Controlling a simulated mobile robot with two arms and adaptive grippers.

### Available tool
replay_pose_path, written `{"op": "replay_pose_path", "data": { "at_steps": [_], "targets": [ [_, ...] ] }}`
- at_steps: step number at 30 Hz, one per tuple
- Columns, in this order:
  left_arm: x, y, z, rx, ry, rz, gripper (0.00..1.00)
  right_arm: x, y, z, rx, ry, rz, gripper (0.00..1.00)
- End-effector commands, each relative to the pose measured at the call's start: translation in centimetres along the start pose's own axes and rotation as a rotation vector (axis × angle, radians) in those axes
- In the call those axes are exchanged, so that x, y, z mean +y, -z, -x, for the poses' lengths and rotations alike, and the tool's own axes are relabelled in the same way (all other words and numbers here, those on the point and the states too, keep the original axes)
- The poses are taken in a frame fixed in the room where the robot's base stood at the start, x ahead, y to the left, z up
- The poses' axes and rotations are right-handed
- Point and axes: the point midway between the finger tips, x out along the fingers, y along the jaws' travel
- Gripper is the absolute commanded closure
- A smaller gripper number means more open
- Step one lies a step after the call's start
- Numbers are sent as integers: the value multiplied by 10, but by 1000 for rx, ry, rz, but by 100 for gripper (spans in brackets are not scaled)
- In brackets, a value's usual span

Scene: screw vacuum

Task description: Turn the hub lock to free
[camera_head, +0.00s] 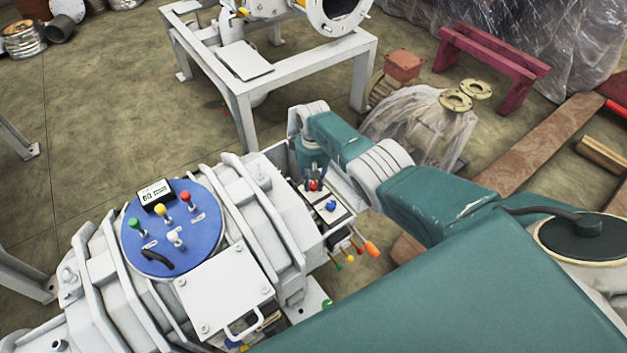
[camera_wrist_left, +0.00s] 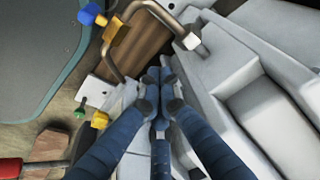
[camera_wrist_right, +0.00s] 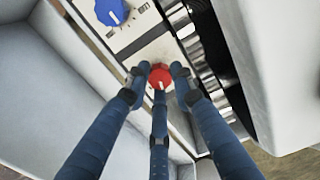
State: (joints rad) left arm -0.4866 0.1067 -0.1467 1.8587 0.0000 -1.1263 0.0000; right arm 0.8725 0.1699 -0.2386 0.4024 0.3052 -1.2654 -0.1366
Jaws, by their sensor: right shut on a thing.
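A red knob (camera_wrist_right: 159,77) with a white mark sits on a pale panel (camera_wrist_right: 140,42). The fingers of my right gripper (camera_wrist_right: 159,80) are closed around it. A blue knob (camera_wrist_right: 111,12) with a white pointer is beside it on the same panel, clear of the fingers. In the head view my right gripper (camera_head: 314,178) points down at the panel on the machine's right end, with the red knob (camera_head: 314,186) at its tips. I cannot read which knob is the hub lock. My left gripper (camera_wrist_left: 158,85) shows only in its wrist view; its fingertips are together, with nothing seen between them.
A blue disc (camera_head: 190,215) on the white machine carries coloured levers, a black handle (camera_head: 158,260) and a small display. Levers with orange, red, yellow and green ends (camera_head: 360,250) stick out below the knob panel. A bent metal pipe (camera_wrist_left: 118,50) lies near my left fingers.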

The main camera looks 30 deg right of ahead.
Motion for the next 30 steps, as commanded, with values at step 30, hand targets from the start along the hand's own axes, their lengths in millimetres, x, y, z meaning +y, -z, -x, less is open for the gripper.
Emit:
{"op": "replay_pose_path", "data": {
  "at_steps": [30],
  "targets": [
    [1,-11,-20,-10,-1,-3,100,0,2,1,6,3,-636,100]
  ]
}}
